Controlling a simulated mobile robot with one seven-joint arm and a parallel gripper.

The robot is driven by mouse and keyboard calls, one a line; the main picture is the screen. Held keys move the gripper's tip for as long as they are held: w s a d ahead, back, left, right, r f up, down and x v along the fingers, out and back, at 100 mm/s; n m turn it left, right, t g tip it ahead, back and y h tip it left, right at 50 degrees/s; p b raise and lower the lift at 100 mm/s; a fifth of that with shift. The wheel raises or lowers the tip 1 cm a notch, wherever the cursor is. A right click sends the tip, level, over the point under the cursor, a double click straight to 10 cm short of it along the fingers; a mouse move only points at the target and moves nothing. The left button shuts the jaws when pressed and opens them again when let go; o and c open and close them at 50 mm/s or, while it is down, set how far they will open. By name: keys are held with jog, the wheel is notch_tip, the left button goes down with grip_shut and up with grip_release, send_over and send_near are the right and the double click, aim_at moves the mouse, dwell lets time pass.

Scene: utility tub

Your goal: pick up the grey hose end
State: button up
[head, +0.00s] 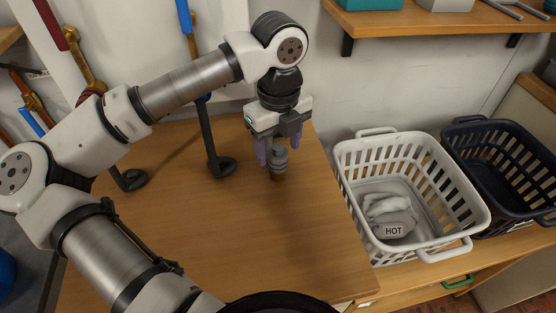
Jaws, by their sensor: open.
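My gripper (278,152) points straight down over the right part of the wooden worktop, its two purple fingers apart. A small grey stepped piece (279,161), which looks like the grey hose end, stands upright between and just below the fingers. Its lower tip is brown and is at or close to the worktop. I cannot tell whether the fingers touch it. Its upper part is hidden by my gripper.
The wooden worktop (235,235) is mostly bare. Two dark bent pieces (222,167) (130,181) stand at its back edge. A white basket (350,185) holding pale cloth and a "HOT" tag is at right, beside a dark basket (483,124). A shelf (440,20) hangs above.

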aim_at(278, 152)
jog(key=shift+w+f+p, duration=0.15)
jog(key=shift+f+p, duration=0.45)
jog(key=shift+f, duration=1.75)
jog(key=c, duration=1)
jog(key=shift+r, duration=0.1)
